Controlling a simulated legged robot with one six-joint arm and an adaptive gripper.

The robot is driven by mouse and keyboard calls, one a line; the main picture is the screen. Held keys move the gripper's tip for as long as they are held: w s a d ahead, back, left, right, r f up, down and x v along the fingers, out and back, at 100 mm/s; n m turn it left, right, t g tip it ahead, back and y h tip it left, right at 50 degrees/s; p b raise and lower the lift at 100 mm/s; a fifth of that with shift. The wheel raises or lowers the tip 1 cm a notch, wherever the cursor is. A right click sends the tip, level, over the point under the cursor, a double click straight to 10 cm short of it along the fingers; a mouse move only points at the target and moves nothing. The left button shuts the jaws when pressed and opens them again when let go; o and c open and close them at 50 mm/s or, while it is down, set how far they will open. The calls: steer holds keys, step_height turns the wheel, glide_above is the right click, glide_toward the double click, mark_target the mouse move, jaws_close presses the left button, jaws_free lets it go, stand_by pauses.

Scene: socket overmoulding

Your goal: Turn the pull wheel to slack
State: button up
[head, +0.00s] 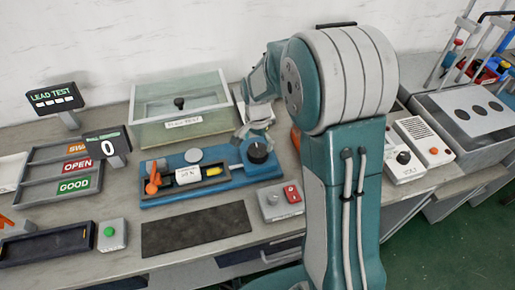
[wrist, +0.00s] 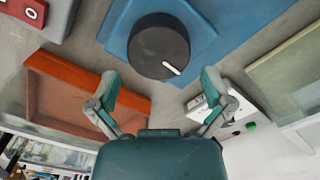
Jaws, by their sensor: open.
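The pull wheel (head: 258,153) is a black round knob at the right end of the blue pull fixture (head: 160,199). In the wrist view the wheel (wrist: 155,42) is large at top centre on its blue base (wrist: 205,18), with a white pointer mark toward its lower right. My gripper (wrist: 160,88) is open and empty, its two fingers spread below the wheel in that view, not around it. In the head view my gripper (head: 256,133) is just above and behind the wheel, and part of it is hidden by my arm.
A display reading 0 (head: 107,146) stands left of the fixture. A clear-lidded box (head: 180,105) is behind it. An orange-brown tray (wrist: 60,80) is near my left finger.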

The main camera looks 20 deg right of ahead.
mark_target(258, 152)
steer(key=shift+f, duration=1.5)
steer(key=c, duration=0.8)
steer(key=shift+n, duration=0.5)
steer(key=o, duration=0.8)
